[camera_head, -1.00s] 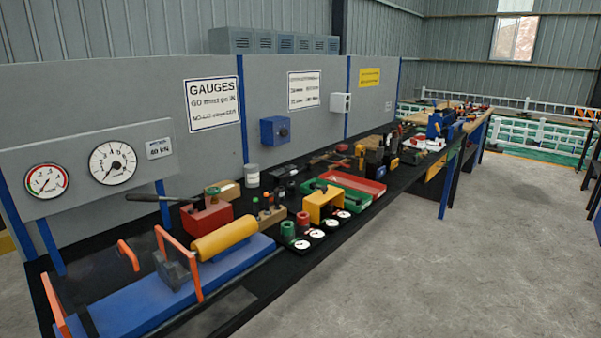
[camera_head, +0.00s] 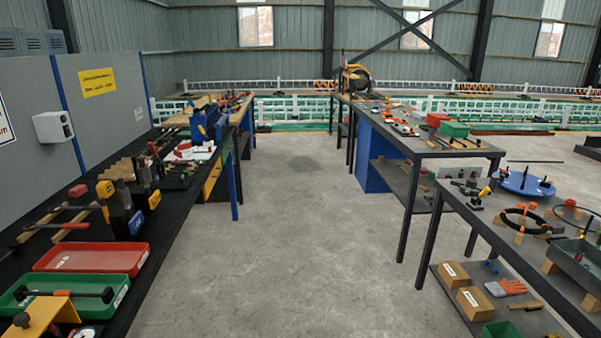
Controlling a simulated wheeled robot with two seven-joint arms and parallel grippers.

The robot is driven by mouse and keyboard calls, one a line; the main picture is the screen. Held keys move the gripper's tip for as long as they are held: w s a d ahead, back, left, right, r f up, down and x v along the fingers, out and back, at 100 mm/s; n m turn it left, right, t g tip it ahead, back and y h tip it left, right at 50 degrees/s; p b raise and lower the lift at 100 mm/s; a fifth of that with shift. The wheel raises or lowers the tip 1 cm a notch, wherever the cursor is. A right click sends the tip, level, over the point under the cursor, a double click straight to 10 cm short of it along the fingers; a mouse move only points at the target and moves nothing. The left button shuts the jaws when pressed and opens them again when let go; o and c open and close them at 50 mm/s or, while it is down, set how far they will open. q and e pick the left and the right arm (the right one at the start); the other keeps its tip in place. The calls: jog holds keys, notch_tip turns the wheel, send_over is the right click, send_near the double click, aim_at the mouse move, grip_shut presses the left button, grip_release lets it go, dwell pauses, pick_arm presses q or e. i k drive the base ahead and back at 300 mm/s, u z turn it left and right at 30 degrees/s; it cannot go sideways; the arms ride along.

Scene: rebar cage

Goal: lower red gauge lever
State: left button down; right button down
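No red gauge lever that I can make out shows in the current head view. The gauge end of the left bench, with its dials and the red block with a dark handle, is out of the picture. Neither of my grippers shows. The near part of the left bench (camera_head: 95,262) in view holds a red tray (camera_head: 93,257), a green tray (camera_head: 70,290) with a dark-headed tool in it, and part of a yellow bracket (camera_head: 42,314) at the bottom left corner.
A wide strip of bare concrete floor (camera_head: 285,230) runs between the benches. On the right, a dark bench carries a blue round plate (camera_head: 523,183) and a grey tray (camera_head: 575,262); cardboard boxes (camera_head: 472,293) sit on its lower shelf. White railings (camera_head: 290,106) stand at the back.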

aim_at(150, 145)
jog(key=z, duration=0.2)
jog(key=i, duration=2.05)
jog(key=u, duration=1)
jog(key=i, duration=1.25)
jog(key=u, duration=1.3)
